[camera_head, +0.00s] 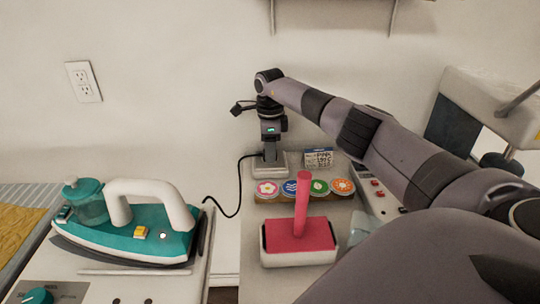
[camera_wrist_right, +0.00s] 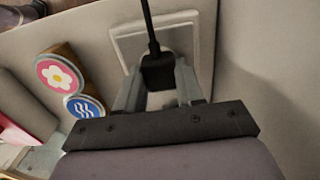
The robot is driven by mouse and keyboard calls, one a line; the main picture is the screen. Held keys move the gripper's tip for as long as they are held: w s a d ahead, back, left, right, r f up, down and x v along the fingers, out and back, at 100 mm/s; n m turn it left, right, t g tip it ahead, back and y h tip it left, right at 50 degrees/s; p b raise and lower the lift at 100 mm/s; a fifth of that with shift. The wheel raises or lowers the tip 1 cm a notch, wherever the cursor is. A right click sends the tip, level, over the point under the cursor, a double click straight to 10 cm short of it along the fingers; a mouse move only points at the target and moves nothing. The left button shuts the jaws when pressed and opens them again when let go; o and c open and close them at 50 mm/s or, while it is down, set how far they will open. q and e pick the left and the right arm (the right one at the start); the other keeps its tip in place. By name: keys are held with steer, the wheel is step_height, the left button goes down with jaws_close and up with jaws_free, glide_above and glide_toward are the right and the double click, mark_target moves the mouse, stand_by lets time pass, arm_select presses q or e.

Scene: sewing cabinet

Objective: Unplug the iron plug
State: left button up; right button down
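The teal and white iron (camera_head: 125,232) rests on a surface at the left. Its black cord (camera_head: 238,190) runs right to the pale outlet plate on the cabinet top, where my right gripper (camera_head: 269,157) points down. In the right wrist view, the black iron plug (camera_wrist_right: 158,72) sits between the two grey fingers, which appear to press on its sides. Its cord rises from it past the square outlet plate (camera_wrist_right: 122,44). Whether the plug is seated in the outlet is hidden by the fingers. My left gripper is not in view.
Several round picture buttons (camera_head: 318,187) lie in a row just in front of the outlet. A red-handled block (camera_head: 300,235) stands nearer. A small calendar-like card (camera_head: 318,158) is right of the gripper. A wall socket (camera_head: 83,82) is at upper left.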

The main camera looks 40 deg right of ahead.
steer(key=shift+r, duration=0.15)
steer(key=shift+r+p, duration=2.5)
steer(key=shift+r, duration=0.4)
steer(key=shift+a, duration=0.1)
